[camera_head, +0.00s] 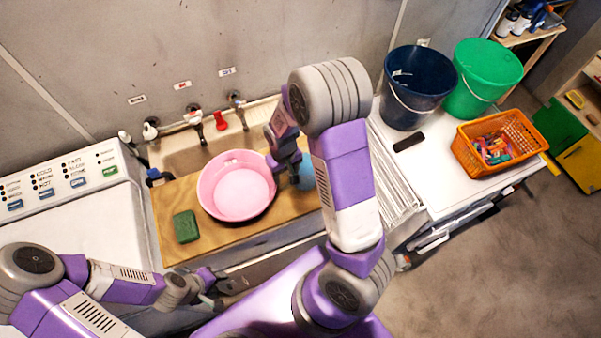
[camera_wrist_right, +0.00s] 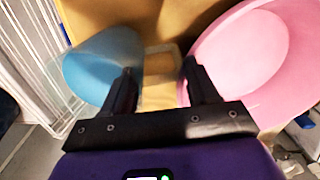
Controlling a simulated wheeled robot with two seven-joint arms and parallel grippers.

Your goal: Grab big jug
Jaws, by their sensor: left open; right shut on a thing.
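The big jug, with a round blue part, is mostly hidden behind my right arm in the head view, where a bit of blue (camera_head: 307,172) shows. In the right wrist view the jug (camera_wrist_right: 98,62) is at the left, with a pale squarish handle between the fingers. My right gripper (camera_head: 287,172) is at the jug on the wooden board; in its wrist view the fingers (camera_wrist_right: 160,88) are on either side of the handle, shut on it. The exact finger contact is hard to see. My left gripper (camera_head: 222,287) is open and empty, low in front of the counter.
A pink basin (camera_head: 237,186) stands just left of the jug, close to my right gripper. A green sponge (camera_head: 186,227) lies on the board (camera_head: 165,205). A drying rack (camera_head: 396,190) is to the right. Buckets (camera_head: 416,90) and an orange basket (camera_head: 466,157) stand farther right.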

